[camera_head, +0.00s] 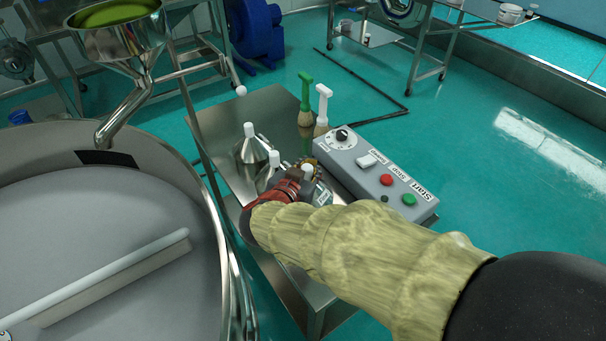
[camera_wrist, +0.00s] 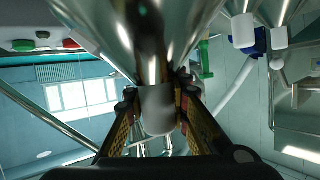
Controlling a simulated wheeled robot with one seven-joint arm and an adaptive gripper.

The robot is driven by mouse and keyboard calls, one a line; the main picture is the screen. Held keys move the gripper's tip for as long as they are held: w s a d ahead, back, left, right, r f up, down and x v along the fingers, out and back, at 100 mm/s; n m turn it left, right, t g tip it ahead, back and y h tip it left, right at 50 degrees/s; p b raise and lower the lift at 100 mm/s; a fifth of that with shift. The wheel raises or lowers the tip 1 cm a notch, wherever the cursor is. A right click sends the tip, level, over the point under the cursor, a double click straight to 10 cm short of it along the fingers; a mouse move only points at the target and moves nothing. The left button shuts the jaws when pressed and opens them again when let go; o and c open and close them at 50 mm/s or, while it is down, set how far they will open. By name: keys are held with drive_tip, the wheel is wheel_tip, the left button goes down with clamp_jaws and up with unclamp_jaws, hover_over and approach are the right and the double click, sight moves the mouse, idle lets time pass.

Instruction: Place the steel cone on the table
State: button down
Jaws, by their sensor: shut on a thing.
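My gripper (camera_head: 300,180) is over the near part of the steel table (camera_head: 262,112), beside the control box. In the wrist view its two fingers (camera_wrist: 158,112) are shut on the white knob (camera_wrist: 158,108) of a steel cone (camera_wrist: 150,40). In the head view this held cone (camera_head: 322,192) is mostly hidden by my gripper and arm; I cannot tell whether its base touches the tabletop. Two other steel cones, a farther one (camera_head: 250,148) and a nearer one (camera_head: 265,178), stand upright on the table, left of my gripper. Their white knobs also show at the wrist view's upper right.
The control box (camera_head: 375,172) with dial and buttons is close on the right. A green-handled brush (camera_head: 305,100) and a white-handled brush (camera_head: 322,110) stand behind it. The big round sieve (camera_head: 130,160) is on the left. The table's far left part is bare.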

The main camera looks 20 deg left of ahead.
wheel_tip(320, 180, down, 8)
drive_tip(key=b, duration=0.3)
drive_tip(key=c, duration=1.6)
unclamp_jaws()
drive_tip(key=shift+r, duration=0.15)
drive_tip(key=p+v, duration=0.4)
drive_tip(key=v, duration=0.8)
